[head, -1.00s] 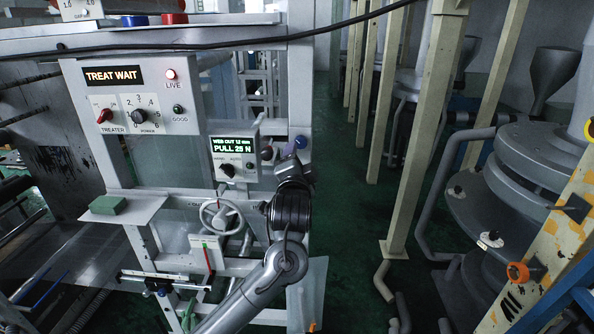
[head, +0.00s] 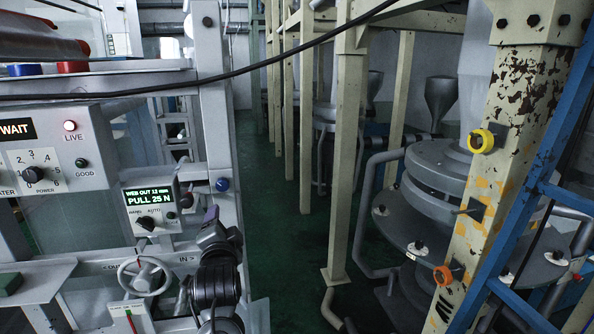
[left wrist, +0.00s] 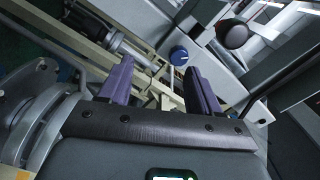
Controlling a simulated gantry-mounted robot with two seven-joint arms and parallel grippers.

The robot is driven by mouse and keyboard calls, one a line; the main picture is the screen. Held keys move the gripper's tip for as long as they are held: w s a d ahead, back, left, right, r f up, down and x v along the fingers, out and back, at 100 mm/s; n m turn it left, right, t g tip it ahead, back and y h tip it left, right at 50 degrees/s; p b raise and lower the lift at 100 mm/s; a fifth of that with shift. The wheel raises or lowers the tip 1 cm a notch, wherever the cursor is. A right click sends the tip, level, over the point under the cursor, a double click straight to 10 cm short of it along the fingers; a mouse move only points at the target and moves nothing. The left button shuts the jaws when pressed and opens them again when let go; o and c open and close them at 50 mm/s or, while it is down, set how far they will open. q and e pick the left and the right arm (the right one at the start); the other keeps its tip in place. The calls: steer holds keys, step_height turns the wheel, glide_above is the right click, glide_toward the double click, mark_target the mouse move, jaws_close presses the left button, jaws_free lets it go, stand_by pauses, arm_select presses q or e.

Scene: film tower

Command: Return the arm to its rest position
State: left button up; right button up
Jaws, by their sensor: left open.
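My left arm (head: 215,285) rises from the bottom of the head view, in front of the right end of the machine's frame. My left gripper (head: 211,214) is mostly hidden behind its own wrist there, with only a bit of purple finger showing. In the left wrist view, the two purple fingers of my left gripper (left wrist: 158,90) stand apart with nothing between them. A blue knob (left wrist: 179,55) shows beyond the fingers, and a dark round knob (left wrist: 232,34) lies further right. My right gripper is not in view.
The tension display (head: 150,203) reads "PULL 25 N" just above my arm. A handwheel (head: 145,276) is close on its left. A green floor aisle (head: 275,220) is clear to the right. Beyond stand cream posts (head: 340,160) and a chipped yellow column (head: 490,190).

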arm_select(q)
steer(key=s+f+g+h, duration=0.15)
steer(key=s+f, duration=0.25)
steer(key=f, duration=1)
steer(key=s+f+g, duration=0.3)
steer(key=s+f, duration=0.1)
steer(key=f, duration=1)
steer(key=s+f+g+h, duration=0.1)
steer(key=s+f+g, duration=0.2)
steer(key=s+f, duration=0.65)
steer(key=s+f+g+h, duration=0.2)
steer(key=s+f, duration=0.5)
steer(key=s, duration=0.6)
steer(key=s+n+g, duration=0.3)
steer(key=s, duration=0.9)
steer(key=s+r+n+p, duration=0.1)
steer(key=r+n+p, duration=0.1)
steer(key=r+p, duration=0.5)
steer(key=s+r+n+g+p, duration=0.1)
steer(key=s+r+n+p, duration=0.1)
steer(key=r+p, duration=0.6)
step_height(320, 180, up, 7)
steer(key=shift+a+f+h, duration=0.15)
steer(key=shift+a+h, duration=0.05)
steer(key=shift+h, duration=0.15)
